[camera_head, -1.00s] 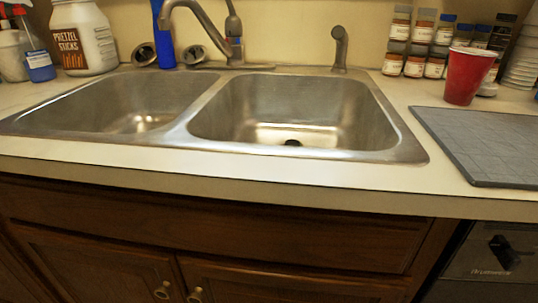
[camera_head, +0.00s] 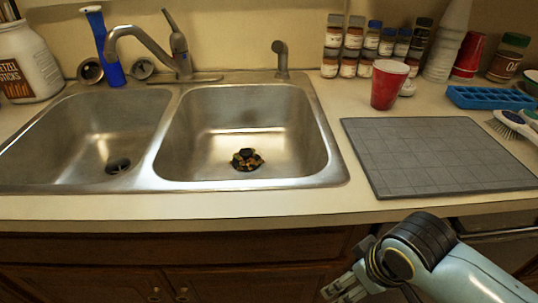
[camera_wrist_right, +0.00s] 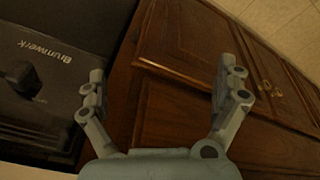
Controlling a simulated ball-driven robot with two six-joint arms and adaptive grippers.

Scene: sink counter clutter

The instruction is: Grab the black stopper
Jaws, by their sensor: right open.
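A small dark, round item (camera_head: 247,159) with yellowish patches lies at the bottom of the right sink basin (camera_head: 320,160), at the drain. It could be the black stopper, but I cannot tell for sure. A dark round drain or plug (camera_head: 118,166) shows in the left basin. My right gripper (camera_head: 345,287) is low in front of the counter, below its front edge and well apart from the basins. In the right wrist view its two fingers (camera_wrist_right: 162,85) are spread and empty, facing the cabinet doors. My left gripper is not in view.
The faucet (camera_head: 150,47) arches over the left basin. Two round metal pieces stand behind the sink. A red cup (camera_head: 388,84), spice jars (camera_head: 365,50) and a grey mat (camera_head: 435,155) occupy the right counter. The counter's front edge (camera_head: 200,222) lies between my right gripper and the sink.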

